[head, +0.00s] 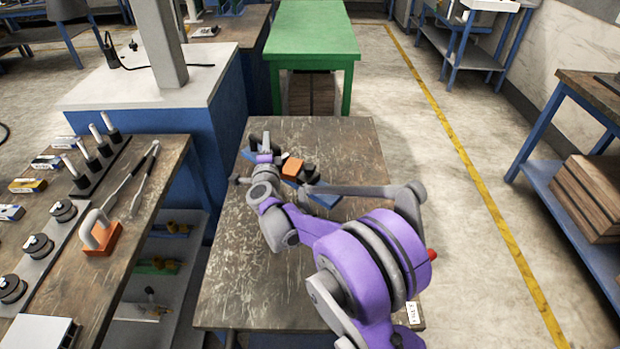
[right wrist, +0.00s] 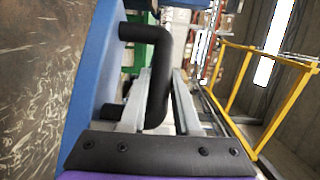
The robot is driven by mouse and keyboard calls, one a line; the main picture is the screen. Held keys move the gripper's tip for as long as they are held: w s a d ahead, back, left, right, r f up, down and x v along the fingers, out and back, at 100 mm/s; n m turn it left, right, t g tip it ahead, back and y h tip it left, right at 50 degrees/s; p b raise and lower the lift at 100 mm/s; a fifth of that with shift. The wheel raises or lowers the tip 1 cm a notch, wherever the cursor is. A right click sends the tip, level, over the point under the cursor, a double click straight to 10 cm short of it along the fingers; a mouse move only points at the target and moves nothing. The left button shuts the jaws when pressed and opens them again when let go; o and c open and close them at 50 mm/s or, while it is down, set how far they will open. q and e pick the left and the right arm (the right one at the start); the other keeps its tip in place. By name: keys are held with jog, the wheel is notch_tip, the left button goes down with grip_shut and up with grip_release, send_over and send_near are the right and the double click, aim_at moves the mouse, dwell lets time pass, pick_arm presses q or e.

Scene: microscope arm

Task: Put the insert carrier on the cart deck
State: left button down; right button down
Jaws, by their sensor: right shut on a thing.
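The insert carrier is a blue tray (head: 326,199) with an orange block (head: 292,167) and dark pieces on it. It is over the worn brown cart deck (head: 265,290), toward its far half. My right gripper (head: 264,150) is at the carrier's far left side. In the right wrist view my right gripper (right wrist: 160,85) is shut on the carrier's black bar handle (right wrist: 158,75), beside the blue carrier body (right wrist: 95,70). I cannot tell whether the carrier touches the deck. My arm hides part of the carrier. My left gripper is not in view.
A workbench (head: 60,310) with black spools, tools and an orange-based handle stands at the left. A blue cabinet with a pale top (head: 120,85) adjoins the cart's far left. A green table (head: 312,35) stands beyond. The deck's near left part is bare.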

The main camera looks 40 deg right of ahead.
jog(key=d+r+m+g+h+b, duration=0.1)
jog(key=d+r+b, duration=0.1)
jog(key=d, duration=0.7)
jog(key=f, duration=0.3)
jog(key=f+b, duration=0.1)
jog(key=f, duration=0.6)
jog(key=shift+w+b, duration=0.25)
jog(key=shift+b, duration=0.15)
jog(key=shift+r, duration=0.1)
jog(key=c, duration=0.6)
grip_release()
jog(key=shift+a, duration=0.1)
jog(key=shift+c, duration=0.2)
